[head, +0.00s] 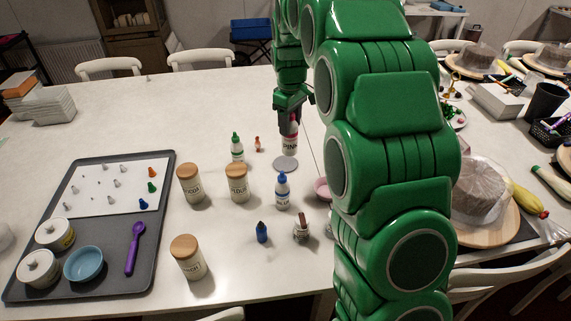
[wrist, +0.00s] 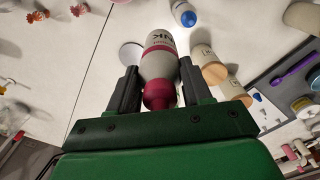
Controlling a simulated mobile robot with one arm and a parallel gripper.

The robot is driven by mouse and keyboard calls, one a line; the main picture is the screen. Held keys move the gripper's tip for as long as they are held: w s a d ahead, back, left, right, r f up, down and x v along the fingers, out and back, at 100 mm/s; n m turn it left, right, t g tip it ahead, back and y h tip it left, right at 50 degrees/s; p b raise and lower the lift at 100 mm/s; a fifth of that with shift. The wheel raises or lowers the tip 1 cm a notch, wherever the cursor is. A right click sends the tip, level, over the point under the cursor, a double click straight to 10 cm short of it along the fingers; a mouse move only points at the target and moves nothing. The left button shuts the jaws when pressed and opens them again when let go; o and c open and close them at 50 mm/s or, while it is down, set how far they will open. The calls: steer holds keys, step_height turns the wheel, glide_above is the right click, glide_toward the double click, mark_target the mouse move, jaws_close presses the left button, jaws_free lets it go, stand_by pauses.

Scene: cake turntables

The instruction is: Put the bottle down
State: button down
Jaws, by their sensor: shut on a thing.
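In the wrist view the bottle (wrist: 160,62) sits between the two dark fingers of my gripper (wrist: 158,85), cap toward the palm. The bottle looks upright. A flat grey disc (head: 285,163) lies on the table just below it in the head view; the disc also shows beside the bottle in the wrist view (wrist: 131,55). I cannot tell whether the bottle's base touches anything.
A green-capped bottle (head: 237,149) and a blue-capped bottle (head: 282,192) stand nearby. Wooden-lidded jars (head: 237,183) stand left of the blue-capped one. A pink dish (head: 322,189) is partly hidden by my arm. A dark tray (head: 165,185) lies at left. The table behind is clear.

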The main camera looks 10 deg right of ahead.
mark_target(293, 134)
steer(key=shift+w+d+f, duration=0.1)
steer(key=shift+w+d, duration=0.25)
steer(key=shift+d, duration=0.25)
steer(key=shift+w+f, duration=0.1)
steer(key=shift+f, duration=2.4)
steer(key=w+f, duration=1.3)
steer(key=w, duration=0.1)
steer(key=shift+a, duration=0.15)
steer(key=shift+s+f, duration=0.1)
steer(key=shift+f, duration=0.05)
steer(key=shift+c, duration=2.4)
jaws_free()
